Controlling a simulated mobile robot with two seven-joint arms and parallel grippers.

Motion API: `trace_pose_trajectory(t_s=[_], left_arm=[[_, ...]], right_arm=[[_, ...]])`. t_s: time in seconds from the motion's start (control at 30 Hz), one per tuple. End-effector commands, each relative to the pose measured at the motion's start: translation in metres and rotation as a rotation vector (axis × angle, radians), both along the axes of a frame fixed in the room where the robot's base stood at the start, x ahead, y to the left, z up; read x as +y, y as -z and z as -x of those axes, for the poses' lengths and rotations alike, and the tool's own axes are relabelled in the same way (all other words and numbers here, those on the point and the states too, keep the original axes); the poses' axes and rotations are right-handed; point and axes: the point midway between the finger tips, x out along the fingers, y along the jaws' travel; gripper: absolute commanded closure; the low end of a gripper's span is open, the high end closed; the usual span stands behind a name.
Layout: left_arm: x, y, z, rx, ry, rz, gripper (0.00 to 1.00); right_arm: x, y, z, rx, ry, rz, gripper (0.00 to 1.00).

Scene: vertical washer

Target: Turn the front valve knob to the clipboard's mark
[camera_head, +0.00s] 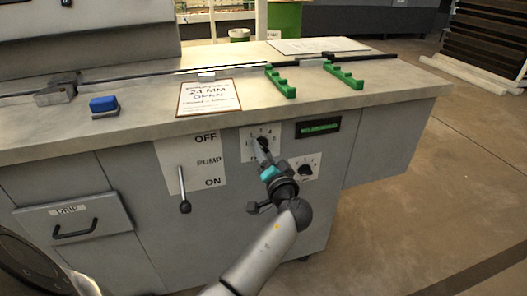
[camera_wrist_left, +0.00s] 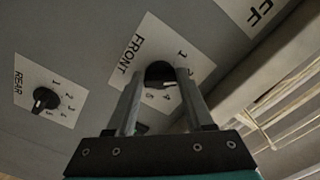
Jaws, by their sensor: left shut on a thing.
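The front valve knob (camera_wrist_left: 160,73) is black and sits on a white plate marked FRONT with numbers around it. My left gripper (camera_wrist_left: 160,80) is shut on this knob, one finger on each side. In the head view my left gripper (camera_head: 263,150) reaches the cabinet front at the knob, which it partly hides. The clipboard sheet (camera_head: 208,97) lies on the counter and reads "24 MM OPEN"; its smaller lines are too small to read. The knob's exact pointer setting is hard to tell. My right gripper is not in view.
The rear knob (camera_head: 306,170) is close by on the right, also in the left wrist view (camera_wrist_left: 45,99). The pump lever (camera_head: 184,205) hangs to the left, beside ON. A drip drawer (camera_head: 75,222) is farther left. Green racks (camera_head: 281,82) and a blue block (camera_head: 104,105) stand on the counter.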

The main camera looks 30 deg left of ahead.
Motion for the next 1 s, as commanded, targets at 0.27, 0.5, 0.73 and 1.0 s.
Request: trace_pose_trajectory(t_s=[0.27, 0.5, 0.73, 1.0], left_arm=[[0.001, -0.0028, -0.0009, -0.002, 0.001, -0.008, 1.0], [0.0008, -0.0023, -0.0007, -0.001, 0.0, -0.006, 0.33], [0.0004, -0.0011, -0.0003, 0.0, 0.0, -0.004, 0.18], [-0.006, -0.0003, 0.0046, 0.002, 0.001, -0.002, 0.18]], right_arm=[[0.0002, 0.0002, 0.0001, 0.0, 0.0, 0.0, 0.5], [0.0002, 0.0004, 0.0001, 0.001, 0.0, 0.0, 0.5], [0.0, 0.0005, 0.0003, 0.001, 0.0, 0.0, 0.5], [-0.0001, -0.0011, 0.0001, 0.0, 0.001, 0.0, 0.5]])
